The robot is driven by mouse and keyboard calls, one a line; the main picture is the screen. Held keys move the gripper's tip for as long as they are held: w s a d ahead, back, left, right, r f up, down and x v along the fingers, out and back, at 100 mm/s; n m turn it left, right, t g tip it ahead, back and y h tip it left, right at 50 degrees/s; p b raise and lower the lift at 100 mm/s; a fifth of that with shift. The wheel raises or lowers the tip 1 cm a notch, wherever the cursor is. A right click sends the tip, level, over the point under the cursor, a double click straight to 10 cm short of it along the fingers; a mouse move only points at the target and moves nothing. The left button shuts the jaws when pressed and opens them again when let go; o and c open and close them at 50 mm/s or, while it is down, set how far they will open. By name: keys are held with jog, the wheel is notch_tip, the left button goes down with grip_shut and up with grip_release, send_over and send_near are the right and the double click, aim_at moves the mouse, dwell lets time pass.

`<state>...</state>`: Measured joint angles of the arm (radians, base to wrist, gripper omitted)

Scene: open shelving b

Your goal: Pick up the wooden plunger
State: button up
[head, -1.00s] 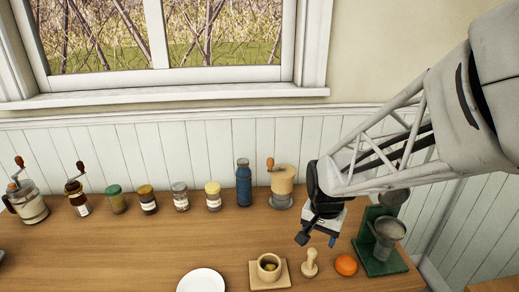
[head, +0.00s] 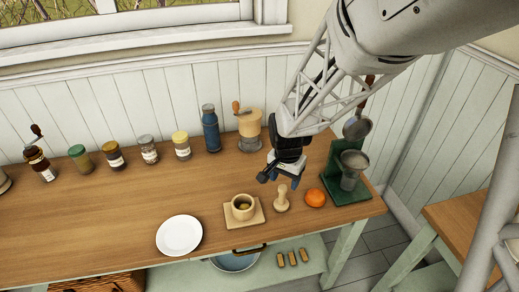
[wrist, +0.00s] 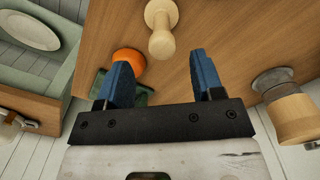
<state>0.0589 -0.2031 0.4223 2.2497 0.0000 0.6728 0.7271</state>
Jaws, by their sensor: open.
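The wooden plunger (head: 282,198) stands upright on the wooden counter, between a small wooden cup on a square board and an orange. It also shows in the wrist view at the top middle (wrist: 161,28), with its round base away from my gripper. My gripper (head: 279,176) is open and empty, just above and behind the plunger in the head view. In the wrist view its two blue fingers (wrist: 158,75) are spread apart, with the plunger beyond the gap between their tips. Nothing touches the plunger that I can see.
The orange (head: 315,197) and a green stand with a metal funnel (head: 352,165) are close on the right. The cup (head: 243,207) sits left, then a white plate (head: 179,235). A grinder (head: 249,130), blue bottle (head: 211,130) and several jars line the back.

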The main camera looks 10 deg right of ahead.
aim_at(283, 187)
jog(key=shift+f, duration=0.8)
jog(key=shift+a+f, duration=0.15)
jog(key=shift+f, duration=2.45)
jog(key=c, duration=1)
jog(key=shift+r, duration=0.1)
